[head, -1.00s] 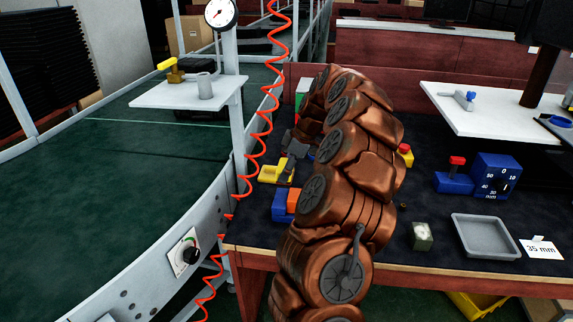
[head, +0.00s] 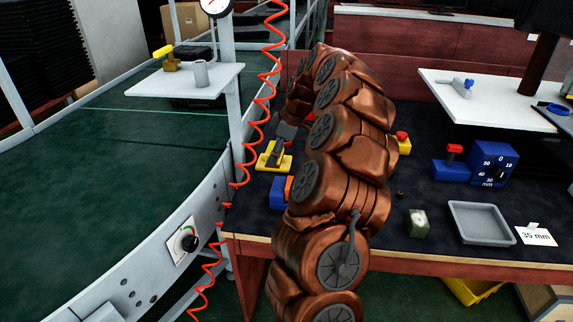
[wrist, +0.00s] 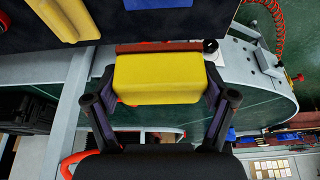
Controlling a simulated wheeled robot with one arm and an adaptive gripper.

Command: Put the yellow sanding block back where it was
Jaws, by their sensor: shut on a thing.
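The yellow sanding block (wrist: 157,78) is between the two fingers of my gripper (wrist: 160,100) in the wrist view. The fingers are shut on its two ends. A reddish-brown strip runs along its upper edge in that view. In the head view my gripper (head: 280,148) is beyond my arm, over the left end of the dark bench (head: 390,245). Yellow shows (head: 264,163) at its fingers there; I cannot tell how much of that is the block. My arm hides part of the bench behind it.
A blue and orange item (head: 279,193) lies near the bench's left front. The curved green conveyor (head: 90,190) runs along the left, with a red coiled hose (head: 259,125) at its edge. A grey tray (head: 480,223) and a blue gauge (head: 492,163) are at right.

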